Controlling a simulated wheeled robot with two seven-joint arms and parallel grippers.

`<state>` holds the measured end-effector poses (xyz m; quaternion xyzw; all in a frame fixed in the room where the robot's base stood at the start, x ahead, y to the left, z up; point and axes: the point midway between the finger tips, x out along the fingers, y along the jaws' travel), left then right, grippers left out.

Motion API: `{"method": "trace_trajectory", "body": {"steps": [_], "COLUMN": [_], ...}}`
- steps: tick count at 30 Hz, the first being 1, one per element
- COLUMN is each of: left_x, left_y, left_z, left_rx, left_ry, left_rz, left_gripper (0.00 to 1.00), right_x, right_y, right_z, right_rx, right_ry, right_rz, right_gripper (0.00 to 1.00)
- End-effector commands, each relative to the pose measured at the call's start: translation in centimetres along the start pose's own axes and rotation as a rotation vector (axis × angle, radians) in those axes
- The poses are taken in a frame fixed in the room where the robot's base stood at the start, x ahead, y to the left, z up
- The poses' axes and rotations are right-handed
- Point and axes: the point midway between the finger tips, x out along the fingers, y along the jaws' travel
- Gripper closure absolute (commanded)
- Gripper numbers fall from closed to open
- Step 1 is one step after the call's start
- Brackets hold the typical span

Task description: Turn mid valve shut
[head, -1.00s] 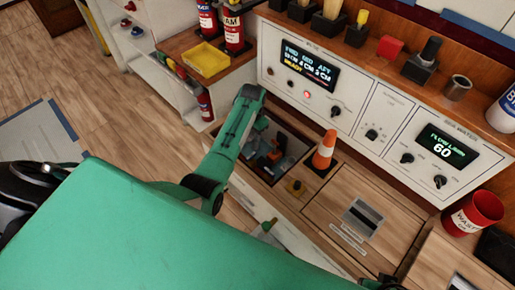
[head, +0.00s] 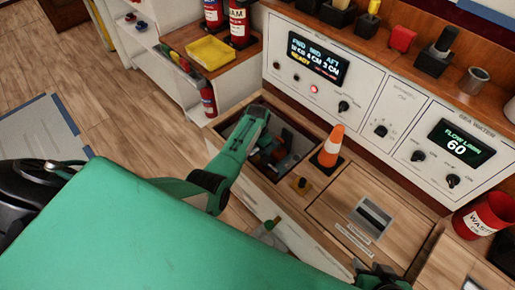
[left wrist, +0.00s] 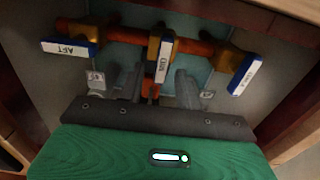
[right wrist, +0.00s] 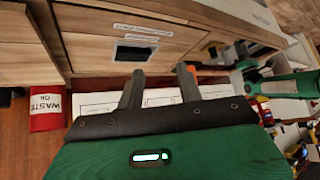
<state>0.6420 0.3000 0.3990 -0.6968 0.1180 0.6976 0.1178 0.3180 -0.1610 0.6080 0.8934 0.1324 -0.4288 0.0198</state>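The mid valve's white-and-blue handle (left wrist: 164,60) hangs from a brass body on an orange pipe (left wrist: 110,33) in the left wrist view, pointing toward my gripper. My left gripper (left wrist: 161,78) is open, its fingers on either side of the handle's near end; I cannot tell whether they touch it. The AFT handle (left wrist: 70,47) is at left and another handle (left wrist: 243,73), its label hard to read, is tilted at right. In the head view my left arm reaches to the open bay (head: 290,125); its fingertips are hidden. My right gripper (right wrist: 160,86) is open and empty.
A panel display (head: 318,55) lists FWD, MID and AFT above a lit red lamp (head: 314,89). A red waste bin (head: 484,216) is at right. Wooden bay walls frame the left wrist view.

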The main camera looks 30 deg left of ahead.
Motion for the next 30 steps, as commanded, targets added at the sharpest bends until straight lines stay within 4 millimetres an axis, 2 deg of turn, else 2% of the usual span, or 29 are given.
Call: {"method": "trace_trajectory", "body": {"steps": [8, 13, 23, 30], "left_x": [0.0, 0.0, -0.1, -0.3], "left_y": [0.0, 0.0, -0.1, -0.3], "left_z": [0.0, 0.0, -0.1, -0.1], "left_rx": [0.000, 0.000, -0.024, -0.140], "left_ry": [0.001, 0.001, 0.001, 0.001], "left_rz": [0.000, 0.000, 0.000, 0.000], "left_gripper": [0.67, 1.00, 1.00, 1.00], "right_x": [0.0, 0.0, -0.2, -1.9], "right_y": [-0.1, 0.0, 0.1, 1.6], "right_z": [0.0, 0.0, 0.1, 0.7], "right_rx": [0.000, 0.000, 0.001, 0.012], "right_ry": [0.003, 0.002, -0.014, -0.128], "right_rz": [-0.001, -0.001, 0.003, 0.042], "right_gripper": [0.64, 0.64, 0.64, 0.64]}}
